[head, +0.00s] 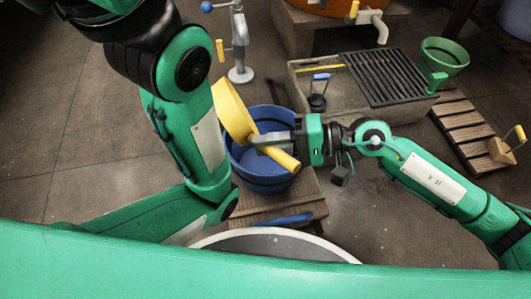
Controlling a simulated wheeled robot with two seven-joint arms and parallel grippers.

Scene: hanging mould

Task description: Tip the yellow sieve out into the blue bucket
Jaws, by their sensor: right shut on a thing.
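The yellow sieve (232,110) is tilted steeply, almost on edge, over the left rim of the blue bucket (262,183). Its yellow handle (286,160) points down to the right. My right gripper (268,140) comes in from the right and is shut on the handle, above the bucket. The inside of the sieve faces away, so I cannot tell what it holds. The visible part of the bucket's inside looks plain blue. My left arm crosses the left side, in front of the sieve's left edge; its gripper is not visible.
The bucket stands on a low wooden stand (305,196), with a blue item (284,221) at its front. Behind are a stone trough (345,98) with a dark grate (388,76), a grey standpipe (240,48), and a green funnel-shaped vessel (445,56). A wooden pallet (470,132) lies right.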

